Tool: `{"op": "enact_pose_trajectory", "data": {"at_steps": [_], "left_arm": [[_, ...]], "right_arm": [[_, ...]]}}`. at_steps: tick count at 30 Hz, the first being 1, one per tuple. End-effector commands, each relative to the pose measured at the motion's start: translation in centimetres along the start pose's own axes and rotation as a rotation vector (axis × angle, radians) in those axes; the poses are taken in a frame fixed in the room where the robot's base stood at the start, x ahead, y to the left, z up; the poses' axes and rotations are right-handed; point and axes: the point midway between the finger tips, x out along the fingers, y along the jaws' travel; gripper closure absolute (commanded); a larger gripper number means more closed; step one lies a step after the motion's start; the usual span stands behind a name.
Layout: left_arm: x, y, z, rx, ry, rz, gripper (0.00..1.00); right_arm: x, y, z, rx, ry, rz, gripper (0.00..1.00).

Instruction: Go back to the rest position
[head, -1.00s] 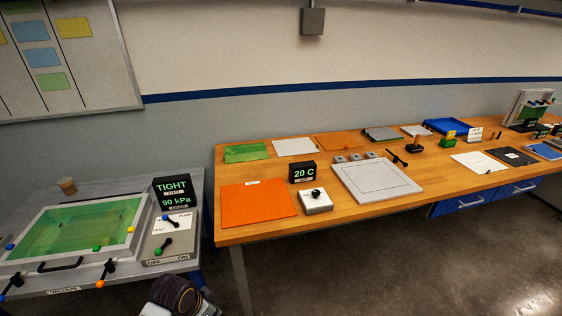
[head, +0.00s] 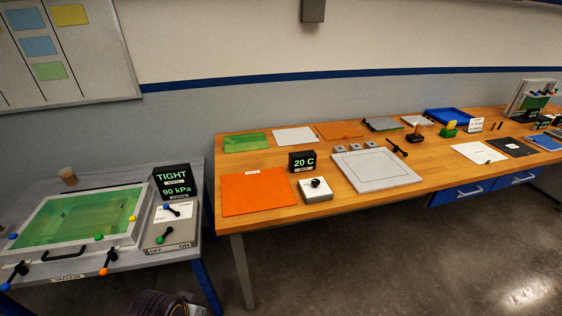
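Neither of my grippers shows in the head view. Only a dark ribbed part of my own arm (head: 165,303) shows at the bottom edge. At the left stands the vacuum bath (head: 122,240), a pale-framed box with a green interior and a black front handle (head: 64,253). Its black display (head: 173,181) reads TIGHT and 90 kPa.
The wooden bench (head: 262,223) holds an orange sheet (head: 256,194), a 20 C display (head: 303,161), a knob box (head: 315,190), a grey plate (head: 376,171) and a blue tray (head: 452,119). Blue drawers (head: 460,193) are under it. The floor in front is clear.

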Motion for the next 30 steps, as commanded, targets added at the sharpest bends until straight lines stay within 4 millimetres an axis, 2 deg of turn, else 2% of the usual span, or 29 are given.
{"op": "enact_pose_trajectory", "data": {"at_steps": [11,16,23,30], "left_arm": [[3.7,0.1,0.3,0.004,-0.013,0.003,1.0],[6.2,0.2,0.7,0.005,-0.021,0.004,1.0],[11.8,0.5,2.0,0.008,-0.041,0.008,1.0],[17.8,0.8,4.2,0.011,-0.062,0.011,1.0]], "right_arm": [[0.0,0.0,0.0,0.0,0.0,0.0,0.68],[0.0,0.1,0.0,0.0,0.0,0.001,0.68],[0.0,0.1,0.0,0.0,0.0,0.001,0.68],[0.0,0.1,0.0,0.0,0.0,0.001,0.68]]}}
